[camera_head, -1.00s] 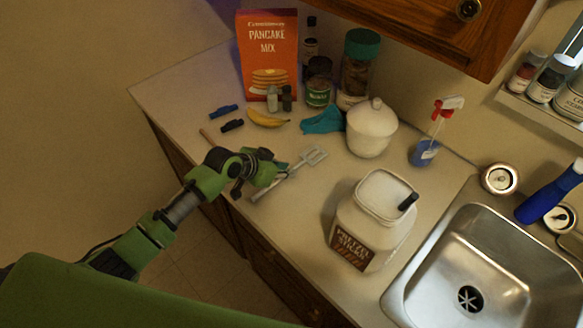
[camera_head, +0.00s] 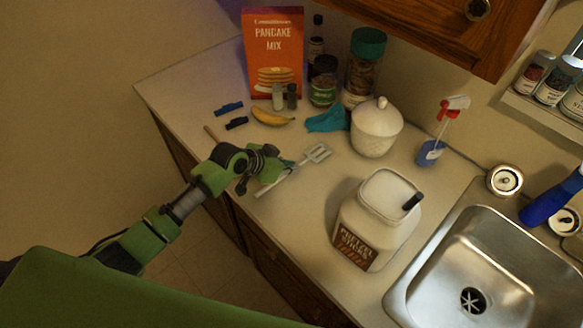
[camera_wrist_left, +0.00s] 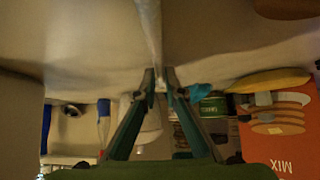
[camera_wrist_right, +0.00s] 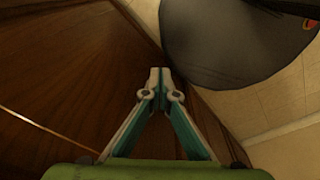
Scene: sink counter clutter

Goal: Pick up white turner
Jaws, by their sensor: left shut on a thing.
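The white turner (camera_head: 317,154) shows near the counter's front edge, its slotted head pointing to the back right and its handle end toward the front left. My left gripper (camera_head: 282,170) is at its handle, fingers shut on it. In the left wrist view the left fingertips (camera_wrist_left: 159,76) close around the pale, blurred handle (camera_wrist_left: 150,28). I cannot tell whether the turner is clear of the counter. My right gripper (camera_wrist_right: 158,76) shows only in its wrist view, fingertips together with nothing seen between them, beside brown wood.
Close by on the counter (camera_head: 283,222) stand a pretzel jar (camera_head: 377,222), a lidded white pot (camera_head: 376,130), a teal cloth (camera_head: 327,119) and a banana (camera_head: 273,118). A pancake mix box (camera_head: 274,55) stands behind. The sink (camera_head: 447,260) is at right.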

